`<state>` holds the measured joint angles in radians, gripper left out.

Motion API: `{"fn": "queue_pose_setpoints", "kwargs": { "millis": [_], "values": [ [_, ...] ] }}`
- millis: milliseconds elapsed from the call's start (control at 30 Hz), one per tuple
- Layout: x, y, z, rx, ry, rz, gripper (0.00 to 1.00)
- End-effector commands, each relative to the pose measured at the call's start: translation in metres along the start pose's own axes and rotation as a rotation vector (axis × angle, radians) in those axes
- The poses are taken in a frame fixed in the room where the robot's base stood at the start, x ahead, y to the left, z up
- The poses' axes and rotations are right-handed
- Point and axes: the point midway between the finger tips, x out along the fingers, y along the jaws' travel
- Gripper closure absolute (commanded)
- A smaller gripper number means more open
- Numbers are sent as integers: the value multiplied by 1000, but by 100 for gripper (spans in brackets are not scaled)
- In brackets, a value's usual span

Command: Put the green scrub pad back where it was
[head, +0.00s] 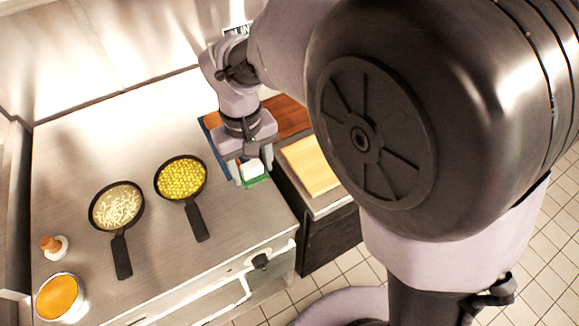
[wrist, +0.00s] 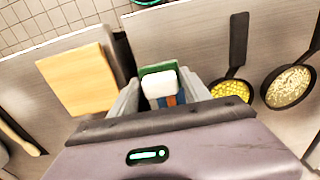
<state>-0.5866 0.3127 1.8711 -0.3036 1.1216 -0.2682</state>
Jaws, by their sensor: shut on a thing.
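My gripper (head: 250,172) points down at the right end of the steel counter, in front of a brown board. Its fingers are shut around a white block (head: 252,168) with the flat green scrub pad (head: 258,182) directly below it; the two look like one piece. In the wrist view, the white block (wrist: 160,83) sits between the fingertips (wrist: 166,92), and the green pad (wrist: 158,68) shows along its far edge. I cannot tell whether the pad touches the counter. A blue item (head: 229,165) lies close beside the gripper, partly hidden by it.
Two black pans, one with yellow pieces (head: 181,179) and one with pale strips (head: 117,207), stand left of my gripper. An orange-filled pot (head: 59,297) is at the front left. A wooden board (head: 311,166) lies on the lower unit to the right.

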Motion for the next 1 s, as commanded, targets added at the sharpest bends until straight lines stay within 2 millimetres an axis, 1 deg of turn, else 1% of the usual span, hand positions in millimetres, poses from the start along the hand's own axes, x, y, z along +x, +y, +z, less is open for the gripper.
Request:
{"fn": "queue_pose_setpoints", "kwargs": {
  "millis": [67,200,333,400,467,500,700,833,867,933,967,1000],
  "values": [
    [13,0,1,0,-3,0,82],
    [48,0,1,0,-3,0,82],
    [71,0,1,0,-2,0,82],
    [88,0,1,0,-3,0,82],
    [100,0,1,0,-2,0,82],
    [102,0,1,0,-2,0,82],
    [98,0,0,0,0,0,82],
    [103,0,0,0,0,0,82],
    [102,0,0,0,0,0,39],
    [102,0,0,0,0,0,25],
    [102,0,0,0,0,0,23],
    [101,0,0,0,0,0,23]
  ]
}}
